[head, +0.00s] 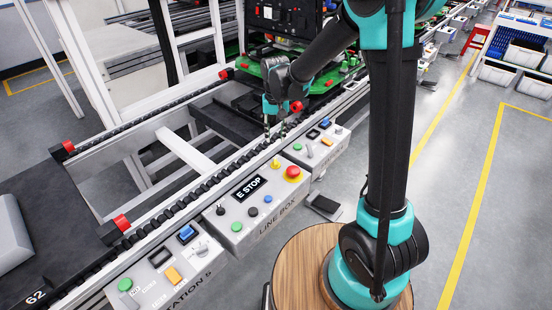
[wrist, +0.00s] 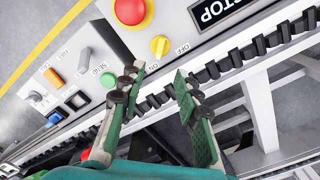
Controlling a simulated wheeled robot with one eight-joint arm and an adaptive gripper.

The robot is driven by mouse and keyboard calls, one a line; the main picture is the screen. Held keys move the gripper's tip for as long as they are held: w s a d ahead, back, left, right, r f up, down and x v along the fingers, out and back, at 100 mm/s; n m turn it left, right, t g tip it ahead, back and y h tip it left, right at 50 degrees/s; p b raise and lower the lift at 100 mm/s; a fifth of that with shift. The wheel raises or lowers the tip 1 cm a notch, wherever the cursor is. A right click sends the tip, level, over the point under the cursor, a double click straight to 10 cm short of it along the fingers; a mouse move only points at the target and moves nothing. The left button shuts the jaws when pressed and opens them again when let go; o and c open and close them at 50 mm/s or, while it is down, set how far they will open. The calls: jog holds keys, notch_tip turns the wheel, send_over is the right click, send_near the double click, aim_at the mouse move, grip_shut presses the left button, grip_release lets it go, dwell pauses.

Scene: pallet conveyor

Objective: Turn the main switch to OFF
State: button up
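The main switch is a yellow rotary knob (wrist: 159,46) on the grey line box, beside the red emergency button (wrist: 130,11). ON and OFF labels are printed next to it. I cannot tell for certain which label the knob points to. In the head view the knob (head: 275,163) is a small yellow spot at the far end of the line box (head: 262,207). My gripper (wrist: 157,84) is open and empty, its two green fingers spread apart, with the knob ahead of the gap between them and not touched. In the head view my gripper (head: 275,132) hangs just beyond the line box.
A second control box (head: 318,145) with a green button, grey selector and blue switch adjoins the line box. The roller chain rail (wrist: 225,68) runs close by my fingers. Station 5's box (head: 170,270) is nearer in the head view.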

aim_at(276, 161)
notch_tip(276, 161, down, 12)
jog(key=shift+r, duration=0.1)
dwell(0.5)
grip_shut()
